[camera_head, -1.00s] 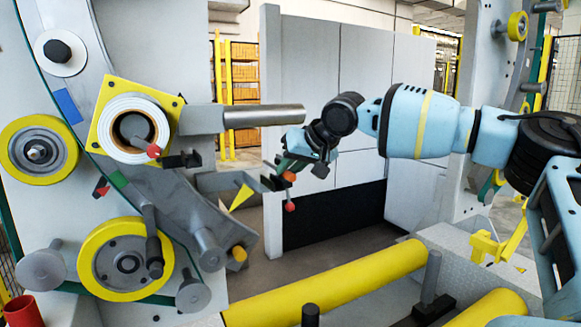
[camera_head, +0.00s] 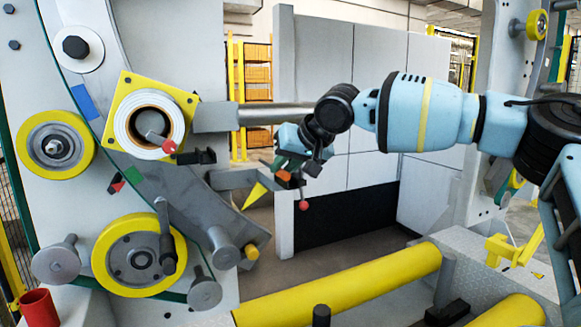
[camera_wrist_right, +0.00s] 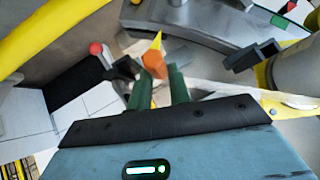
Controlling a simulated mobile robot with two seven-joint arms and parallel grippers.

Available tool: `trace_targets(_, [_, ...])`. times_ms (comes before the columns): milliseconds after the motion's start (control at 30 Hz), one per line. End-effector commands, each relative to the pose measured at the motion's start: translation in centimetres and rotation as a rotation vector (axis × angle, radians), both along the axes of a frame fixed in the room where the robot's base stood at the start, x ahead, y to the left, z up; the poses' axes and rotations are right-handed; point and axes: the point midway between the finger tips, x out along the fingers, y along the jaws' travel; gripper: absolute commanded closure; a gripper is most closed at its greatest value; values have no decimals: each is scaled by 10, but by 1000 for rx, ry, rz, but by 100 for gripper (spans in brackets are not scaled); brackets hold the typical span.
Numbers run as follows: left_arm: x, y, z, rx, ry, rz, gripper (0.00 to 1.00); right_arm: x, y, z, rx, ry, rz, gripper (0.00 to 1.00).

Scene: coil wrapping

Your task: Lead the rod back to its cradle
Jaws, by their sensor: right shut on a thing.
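My right gripper (camera_head: 287,165) reaches in from the right, beside the bracket arm on the machine's face. The orange end also shows in the head view (camera_head: 284,176). My left gripper is out of view.
A thick steel shaft (camera_head: 260,114) juts from the machine just above my gripper. A yellow pointed piece (camera_head: 255,195) and a red ball knob (camera_head: 303,206) are close to the fingers. Yellow rollers (camera_head: 345,285) lie below. A red cup (camera_head: 40,307) stands lower left.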

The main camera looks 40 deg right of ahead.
Motion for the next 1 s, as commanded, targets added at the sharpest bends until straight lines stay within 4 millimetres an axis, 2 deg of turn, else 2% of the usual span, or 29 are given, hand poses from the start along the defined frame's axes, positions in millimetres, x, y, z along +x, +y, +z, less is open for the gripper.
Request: trace_targets(1000, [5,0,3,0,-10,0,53,1,2,-3,0,0,1,100])
